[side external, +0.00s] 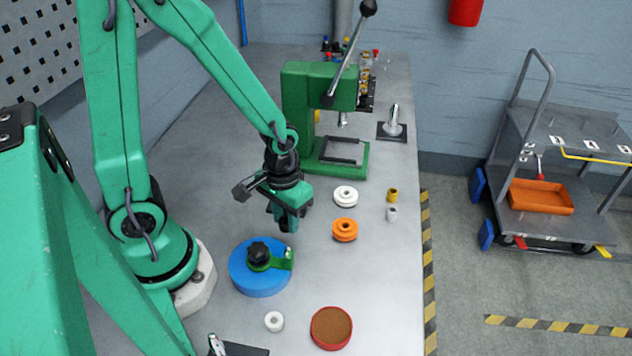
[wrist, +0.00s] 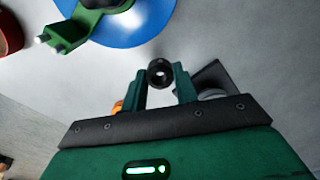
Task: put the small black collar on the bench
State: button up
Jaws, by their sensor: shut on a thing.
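The small black collar (wrist: 160,73) is between the fingertips of my gripper (wrist: 161,84) in the wrist view, with its hole facing the camera. My gripper is shut on it. In the side view my gripper (side external: 290,225) points down above the grey bench (side external: 335,270), just behind the blue disc (side external: 262,286). The collar cannot be made out there, and its height above the bench is hard to tell.
The blue disc carries a green arm and black knob (side external: 258,253). A white pulley (side external: 346,195), an orange pulley (side external: 345,230), and small yellow (side external: 392,195) and white (side external: 391,214) collars stand right. A red dish (side external: 331,328) and white ring (side external: 274,321) are in front. A green press (side external: 300,100) stands behind.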

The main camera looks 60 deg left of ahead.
jog(key=shift+f, duration=1.25)
jog(key=shift+f, duration=0.1)
jog(key=o, duration=0.9)
jog(key=shift+o, duration=0.2)
notch_tip(320, 180, up, 12)
jog(key=shift+r, duration=0.2)
